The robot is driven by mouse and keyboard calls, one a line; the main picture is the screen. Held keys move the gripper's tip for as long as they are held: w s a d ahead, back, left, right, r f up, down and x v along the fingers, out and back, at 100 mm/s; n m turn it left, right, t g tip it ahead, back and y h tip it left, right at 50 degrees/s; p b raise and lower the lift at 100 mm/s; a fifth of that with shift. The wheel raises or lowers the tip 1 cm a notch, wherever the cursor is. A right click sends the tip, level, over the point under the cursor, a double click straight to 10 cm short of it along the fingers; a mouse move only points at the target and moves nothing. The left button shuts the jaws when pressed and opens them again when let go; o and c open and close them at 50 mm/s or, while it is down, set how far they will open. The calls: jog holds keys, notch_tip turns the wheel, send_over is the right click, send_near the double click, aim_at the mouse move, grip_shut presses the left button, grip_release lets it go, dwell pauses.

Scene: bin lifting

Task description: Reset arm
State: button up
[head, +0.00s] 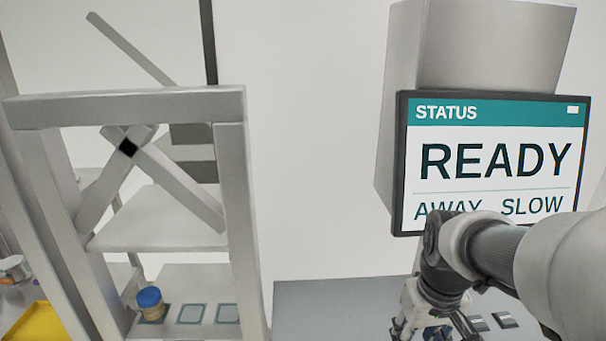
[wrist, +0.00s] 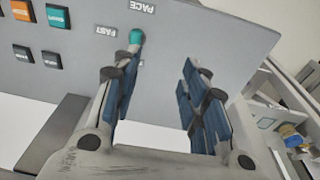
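My gripper (wrist: 160,100) is open and empty in the wrist view, its two dark-padded fingers apart. It is in front of a grey control panel (wrist: 190,30). A teal knob (wrist: 137,37) on the panel shows just beyond the left finger; I cannot tell whether they touch. In the head view my arm reaches in from the right, and my gripper (head: 435,328) is low in the picture, partly cut off by the bottom edge. The grey panel (head: 325,310) is below and around it there.
A status screen (head: 490,165) reading READY, AWAY and SLOW hangs behind my arm. Orange, teal and dark buttons (wrist: 40,30) sit on the panel. At left stands a grey shelf frame (head: 235,180) with a blue-lidded jar (head: 150,303). A yellow bin (head: 35,325) is at lower left.

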jog(key=s+a+t+b, duration=0.1)
jog(key=s+a+b, duration=0.1)
jog(key=s, duration=0.5)
jog(key=s+a+t+b, duration=0.2)
jog(key=s+a, duration=0.2)
jog(key=s, duration=0.3)
jog(key=shift+s+a+f, duration=0.15)
jog(key=shift+a+f, duration=0.05)
